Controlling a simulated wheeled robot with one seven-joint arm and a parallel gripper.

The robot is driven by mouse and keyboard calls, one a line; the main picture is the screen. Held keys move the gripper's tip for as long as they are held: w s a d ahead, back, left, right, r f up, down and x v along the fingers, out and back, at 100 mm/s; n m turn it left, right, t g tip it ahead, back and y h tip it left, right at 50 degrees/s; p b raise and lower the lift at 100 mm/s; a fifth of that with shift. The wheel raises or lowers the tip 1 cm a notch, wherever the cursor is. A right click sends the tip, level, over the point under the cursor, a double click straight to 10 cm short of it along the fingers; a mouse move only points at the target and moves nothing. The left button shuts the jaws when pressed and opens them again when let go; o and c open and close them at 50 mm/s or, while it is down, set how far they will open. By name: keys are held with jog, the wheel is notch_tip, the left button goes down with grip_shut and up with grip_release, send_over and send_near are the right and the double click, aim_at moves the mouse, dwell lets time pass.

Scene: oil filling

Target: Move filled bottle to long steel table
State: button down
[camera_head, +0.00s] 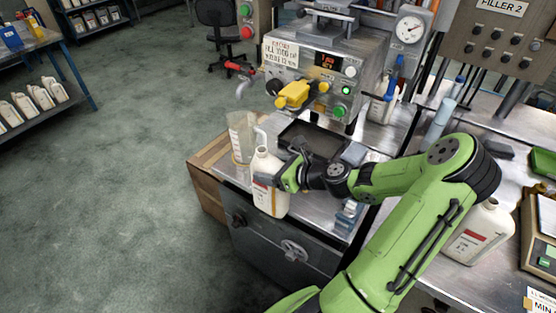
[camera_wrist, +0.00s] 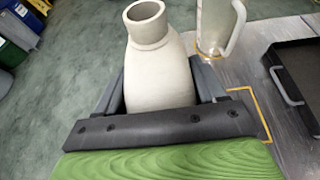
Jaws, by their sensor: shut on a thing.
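A white open-necked bottle (camera_head: 268,193) with a red and white label is at the front left of the steel bench by the filling machine (camera_head: 322,75). My gripper (camera_head: 280,182) is shut on this bottle. In the wrist view the bottle (camera_wrist: 160,65) stands upright between the two fingers of my gripper (camera_wrist: 165,95), with no cap on its neck. Its base is near the bench's front edge; I cannot tell whether it touches. The contents are hidden. At the right is a steel surface (camera_head: 405,280) with another white bottle (camera_head: 478,235), partly behind my arm.
A clear measuring jug (camera_head: 243,137) stands close behind the held bottle. A black tray (camera_head: 316,141) lies under the machine. A wooden box (camera_head: 208,165) is at the bench's left side. A shelf with several white bottles (camera_head: 40,95) is far left. The floor at left is clear.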

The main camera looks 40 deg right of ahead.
jog(key=shift+s+a, duration=0.2)
jog(key=shift+a, duration=0.5)
jog(key=shift+s+a, duration=0.15)
jog(key=shift+a, duration=0.5)
jog(key=shift+a, duration=0.1)
